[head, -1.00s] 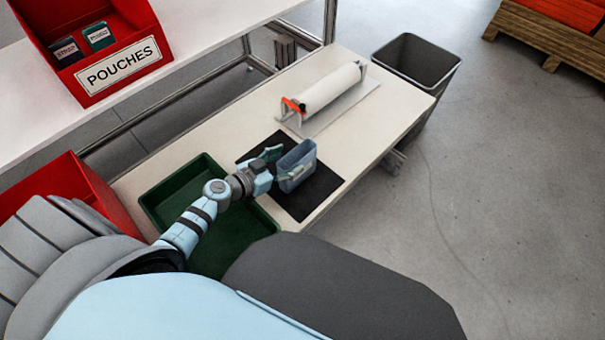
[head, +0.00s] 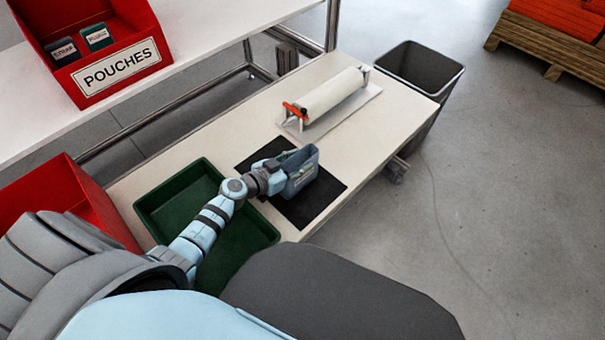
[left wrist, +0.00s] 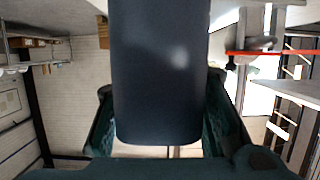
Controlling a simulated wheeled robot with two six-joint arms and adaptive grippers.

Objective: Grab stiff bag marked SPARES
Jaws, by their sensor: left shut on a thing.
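A stiff blue-grey bag (head: 301,172) stands upright with its open top showing, over the black mat (head: 320,199) on the bench. I cannot read a SPARES mark on it. My left gripper (head: 282,174) is shut on the bag from its left side. In the left wrist view the bag (left wrist: 158,70) shows as a dark panel between the two fingers of the left gripper (left wrist: 158,135). Whether the bag's base touches the mat is not clear. My right gripper is not in view.
A green tray (head: 150,203) lies left of the mat. A roll sealer (head: 333,93) stands behind it on the bench (head: 395,110). A grey bin (head: 437,75) is past the bench end.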

